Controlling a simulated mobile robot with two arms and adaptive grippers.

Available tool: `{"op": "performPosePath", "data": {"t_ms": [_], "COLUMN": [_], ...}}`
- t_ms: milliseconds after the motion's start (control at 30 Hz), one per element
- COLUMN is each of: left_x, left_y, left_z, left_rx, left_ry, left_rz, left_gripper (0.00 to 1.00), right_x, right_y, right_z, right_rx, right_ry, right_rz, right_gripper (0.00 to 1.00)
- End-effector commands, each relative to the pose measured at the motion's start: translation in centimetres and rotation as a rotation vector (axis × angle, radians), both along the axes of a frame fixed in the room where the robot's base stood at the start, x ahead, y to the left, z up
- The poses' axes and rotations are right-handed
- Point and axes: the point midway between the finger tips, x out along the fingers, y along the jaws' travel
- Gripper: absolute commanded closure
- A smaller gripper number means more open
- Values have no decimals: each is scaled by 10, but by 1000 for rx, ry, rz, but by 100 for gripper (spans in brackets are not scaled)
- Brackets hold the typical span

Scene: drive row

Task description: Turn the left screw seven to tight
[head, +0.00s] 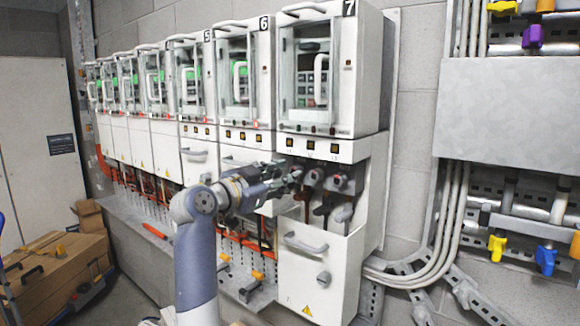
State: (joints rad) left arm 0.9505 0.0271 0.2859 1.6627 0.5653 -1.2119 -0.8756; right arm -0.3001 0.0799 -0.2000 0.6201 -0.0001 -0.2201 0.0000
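Drive seven (317,75) is the nearest white cabinet of the row, marked 7 at its top right. Below its box is an open bay with dark screw terminals side by side; the middle one (315,178) and the right one (338,183) show clearly. The left screw is mostly hidden behind my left gripper (291,179). The gripper points right, with its fingertips at the left terminal. I cannot tell whether the fingers are closed on the screw. My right gripper is not in view.
Cables hang below the terminals. Drive seven's lower cover (315,275) has a grey handle (305,243) that sticks out. Other drives stand in a row to the left. Conduits (452,210) and a grey panel (507,107) are on the right wall. A wooden box (55,270) stands at lower left.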

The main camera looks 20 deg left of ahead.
Motion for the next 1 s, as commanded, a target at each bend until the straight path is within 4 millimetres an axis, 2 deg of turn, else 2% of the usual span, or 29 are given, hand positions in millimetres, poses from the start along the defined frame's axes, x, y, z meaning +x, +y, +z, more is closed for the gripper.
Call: {"op": "performPosePath", "data": {"t_ms": [33, 200, 567, 600, 733, 1000], "left_x": [8, 24, 30, 30, 30, 29], "left_y": [-5, -9, -11, -11, -11, -11], "left_z": [3, 1, -1, -1, -1, -2], "left_rx": [-2, -2, 1, 1, 1, 11], "left_ry": [3, 1, 0, 0, 0, -3], "left_rz": [-4, -2, 0, 0, 0, -1], "left_gripper": [67, 67, 67, 69, 99, 100], "right_x": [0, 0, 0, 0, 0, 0], "right_y": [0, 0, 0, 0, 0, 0], "right_z": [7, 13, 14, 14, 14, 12], "right_rx": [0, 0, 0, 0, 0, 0], "right_ry": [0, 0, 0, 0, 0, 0], "right_rz": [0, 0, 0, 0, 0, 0], "right_gripper": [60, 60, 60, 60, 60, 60]}}
